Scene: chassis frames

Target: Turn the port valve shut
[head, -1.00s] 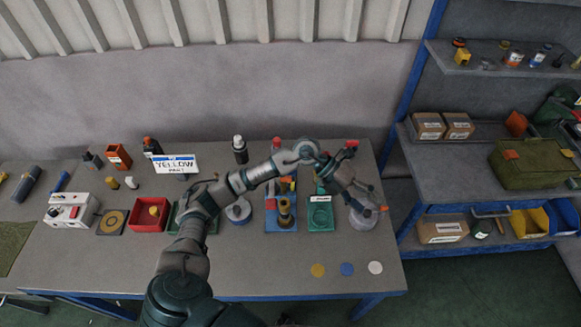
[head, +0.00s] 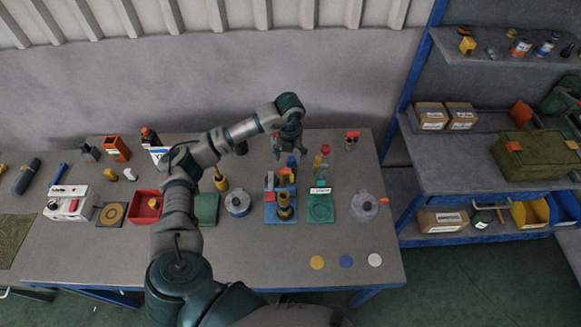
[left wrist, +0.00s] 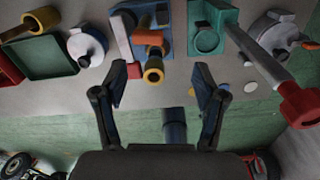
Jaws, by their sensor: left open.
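Two round grey valve-like fittings stand on the table. The left one (head: 238,204) has a blue rim and also shows in the left wrist view (left wrist: 87,44). The right one (head: 363,207) has an orange-tipped handle (head: 383,201) and shows at the upper right of the left wrist view (left wrist: 277,36). I cannot tell from any label which is the port valve. My left gripper (head: 290,150) is open and empty above the back of the table, apart from both; its spread fingers show in the left wrist view (left wrist: 161,82). My right gripper is out of view.
Between the fittings stand a blue fixture (head: 271,221) with a brass cylinder and a green fixture (head: 321,213). A red-ended post (left wrist: 300,103) is close at the right of the wrist view. A red bin (head: 145,207) is left. Three discs lie on clear front table.

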